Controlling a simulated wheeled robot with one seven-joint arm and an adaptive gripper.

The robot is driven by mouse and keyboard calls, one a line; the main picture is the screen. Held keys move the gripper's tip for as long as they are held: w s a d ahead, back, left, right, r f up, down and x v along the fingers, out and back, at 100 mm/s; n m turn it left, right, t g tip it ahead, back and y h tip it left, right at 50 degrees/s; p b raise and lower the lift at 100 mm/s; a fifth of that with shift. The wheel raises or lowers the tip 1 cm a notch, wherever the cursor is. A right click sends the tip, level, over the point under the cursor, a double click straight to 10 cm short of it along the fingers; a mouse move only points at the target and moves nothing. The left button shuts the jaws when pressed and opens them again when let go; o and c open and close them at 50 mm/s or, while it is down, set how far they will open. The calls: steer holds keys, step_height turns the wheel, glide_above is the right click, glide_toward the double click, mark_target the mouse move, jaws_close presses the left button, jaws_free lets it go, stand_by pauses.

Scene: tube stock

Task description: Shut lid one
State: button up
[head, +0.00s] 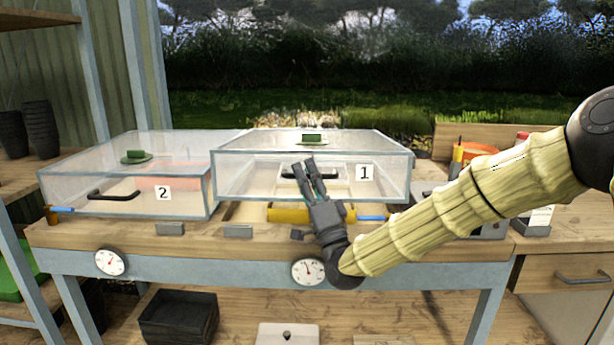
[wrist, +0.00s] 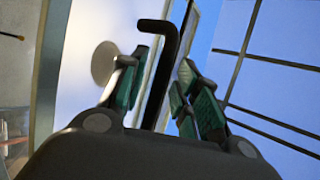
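Lid one is a clear box-shaped lid (head: 235,180) with a white label "1" (head: 365,173) and a black bar handle (head: 326,175) on its front. Its front edge is raised, with a gap beneath it above the bench. My gripper (head: 310,162) is in front of the lid at the handle's left part. In the wrist view, the dark handle (wrist: 158,75) runs between the two green-padded fingers of my gripper (wrist: 170,82). The fingers are apart, with space visible beside the handle. Part of the handle is hidden behind the fingers in the head view.
Lid two (head: 60,188) stands to the left, its front edge low on the bench. A yellow roll (head: 287,213) shows under lid one. Two dials (head: 308,271) are on the bench front. An orange container (head: 474,150) and other items stand at the right.

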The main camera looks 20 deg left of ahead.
steer(key=v, duration=1.2)
steer(key=shift+f, duration=0.1)
